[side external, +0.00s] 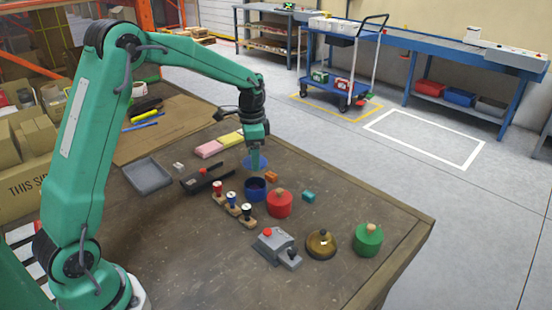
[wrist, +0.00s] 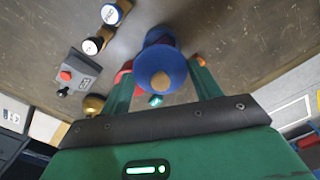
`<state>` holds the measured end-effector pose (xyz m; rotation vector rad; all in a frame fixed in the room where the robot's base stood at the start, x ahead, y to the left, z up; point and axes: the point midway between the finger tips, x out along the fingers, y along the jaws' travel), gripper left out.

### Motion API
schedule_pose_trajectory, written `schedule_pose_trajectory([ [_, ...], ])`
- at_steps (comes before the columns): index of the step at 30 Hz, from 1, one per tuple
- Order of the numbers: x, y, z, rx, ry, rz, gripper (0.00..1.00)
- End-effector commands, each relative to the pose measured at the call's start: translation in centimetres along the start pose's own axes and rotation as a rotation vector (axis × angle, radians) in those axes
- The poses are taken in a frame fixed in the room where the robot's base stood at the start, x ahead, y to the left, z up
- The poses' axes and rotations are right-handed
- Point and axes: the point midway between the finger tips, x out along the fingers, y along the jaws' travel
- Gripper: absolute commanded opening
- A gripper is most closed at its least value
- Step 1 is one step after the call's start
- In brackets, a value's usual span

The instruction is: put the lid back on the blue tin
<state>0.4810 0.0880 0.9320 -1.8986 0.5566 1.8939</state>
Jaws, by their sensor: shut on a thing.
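The blue lid (side external: 247,162) is a round disc held between the fingers of my gripper (side external: 256,158). In the wrist view the lid (wrist: 174,63) shows its wooden knob facing the camera, with a finger on either side. The blue tin (side external: 255,193) stands open and upright on the table below the lid, with a visible gap between them in the side view. In the wrist view the tin (wrist: 159,33) shows past the lid's upper edge and is mostly hidden by it.
A red tin (side external: 279,208) stands close right of the blue tin. A stamp rack (side external: 233,208) stands left of it. An orange block (side external: 271,176) and teal block (side external: 308,196) lie nearby.

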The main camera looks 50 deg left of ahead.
Motion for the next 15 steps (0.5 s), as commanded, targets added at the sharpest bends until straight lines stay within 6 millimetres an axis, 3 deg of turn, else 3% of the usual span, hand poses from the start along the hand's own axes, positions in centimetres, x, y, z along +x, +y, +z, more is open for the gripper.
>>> schedule_pose_trajectory([
  [15,0.73,-0.14,0.10,0.013,0.000,0.000,0.41],
])
